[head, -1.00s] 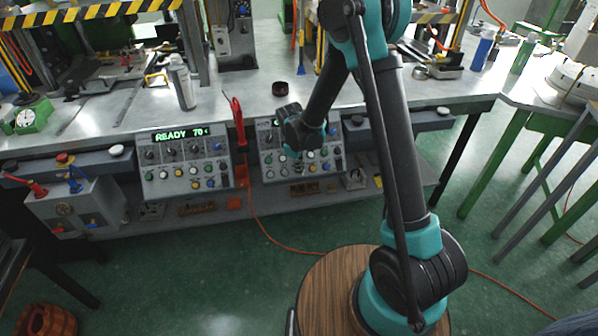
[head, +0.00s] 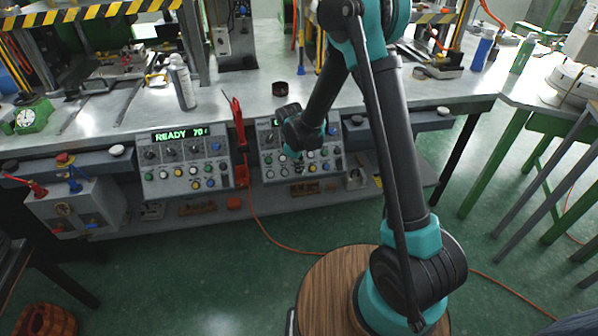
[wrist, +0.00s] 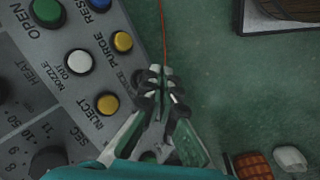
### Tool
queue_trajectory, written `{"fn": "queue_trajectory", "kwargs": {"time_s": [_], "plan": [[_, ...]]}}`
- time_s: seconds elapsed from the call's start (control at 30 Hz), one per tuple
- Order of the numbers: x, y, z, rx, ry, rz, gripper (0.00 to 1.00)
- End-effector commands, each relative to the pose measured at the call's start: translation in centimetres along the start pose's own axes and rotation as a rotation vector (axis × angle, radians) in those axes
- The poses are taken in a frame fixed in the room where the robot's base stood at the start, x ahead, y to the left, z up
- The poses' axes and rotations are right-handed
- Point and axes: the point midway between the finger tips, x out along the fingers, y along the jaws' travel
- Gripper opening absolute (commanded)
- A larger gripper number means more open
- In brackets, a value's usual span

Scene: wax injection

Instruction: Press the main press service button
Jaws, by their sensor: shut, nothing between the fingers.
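The right control panel (head: 270,172) is under my gripper in the head view, and its display is mostly covered by my arm. The wrist view shows the panel (wrist: 30,100) close up at the left, rotated. It has a white nozzle out button (wrist: 78,62), a yellow purge button (wrist: 122,40) and a yellow inject button (wrist: 107,103). A partly covered label ending in "VICE" (wrist: 136,80) lies beside my fingertips; its button is not clearly visible. My gripper (wrist: 161,74) is shut and empty, with its tips at the panel's edge. I cannot tell whether they touch it.
The left control panel (head: 185,165) reads READY 70. A red-handled tool (head: 238,125) stands between the panels. A spray can (head: 182,82) and a dark cup (head: 280,88) stand on the bench. An orange cable crosses the floor.

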Motion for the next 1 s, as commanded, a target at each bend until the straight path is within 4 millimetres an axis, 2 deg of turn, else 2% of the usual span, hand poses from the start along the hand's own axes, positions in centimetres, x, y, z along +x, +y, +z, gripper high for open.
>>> {"fn": "queue_trajectory", "kwargs": {"time_s": [1.0], "plan": [[0.58,0.44,-0.43,0.000,0.000,0.000,0.00]]}}
